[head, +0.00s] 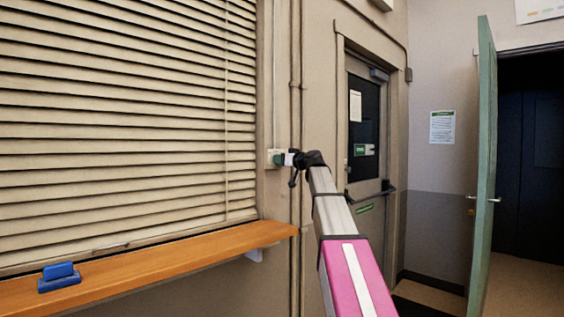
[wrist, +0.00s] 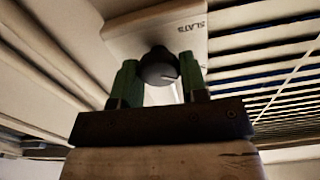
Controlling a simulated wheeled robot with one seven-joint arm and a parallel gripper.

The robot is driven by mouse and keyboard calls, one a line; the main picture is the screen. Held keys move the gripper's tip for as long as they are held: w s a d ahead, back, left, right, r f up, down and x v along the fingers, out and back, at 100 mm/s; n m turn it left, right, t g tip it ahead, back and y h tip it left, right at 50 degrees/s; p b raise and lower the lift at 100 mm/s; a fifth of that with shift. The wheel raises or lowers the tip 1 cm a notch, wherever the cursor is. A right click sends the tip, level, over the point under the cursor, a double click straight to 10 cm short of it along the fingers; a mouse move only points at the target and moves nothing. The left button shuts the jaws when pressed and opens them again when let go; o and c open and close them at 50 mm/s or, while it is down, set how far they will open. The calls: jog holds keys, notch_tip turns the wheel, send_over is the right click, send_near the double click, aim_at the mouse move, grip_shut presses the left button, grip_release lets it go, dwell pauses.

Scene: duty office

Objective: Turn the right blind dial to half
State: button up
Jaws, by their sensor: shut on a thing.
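The blind dial (wrist: 160,66) is a dark round knob with a light mark on its lower right edge. It sits on a pale wall plate (wrist: 125,37) lettered "SLATS". In the head view the plate (head: 271,158) is on the wall just right of the blinds. My gripper (wrist: 158,80) has green fingers on either side of the knob and is shut on it. In the head view my gripper (head: 279,159) is at the plate and hides the knob. The blinds (head: 120,120) have their slats tilted, with narrow dark gaps between them.
A wooden sill (head: 160,258) runs below the blinds, with a blue object (head: 59,277) on it. Vertical pipes (head: 296,100) run close to the right of the plate. A grey door (head: 364,130) is shut farther right, and a green door (head: 484,170) stands open.

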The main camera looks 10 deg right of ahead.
jog(key=m, duration=1)
jog(key=shift+w+d+f+m, duration=0.1)
jog(key=shift+d+m, duration=0.05)
jog(key=shift+m, duration=0.15)
dwell(0.5)
jog(key=o, duration=0.9)
jog(key=v, duration=1)
jog(key=shift+s+d, duration=0.2)
jog(key=shift+s, duration=0.15)
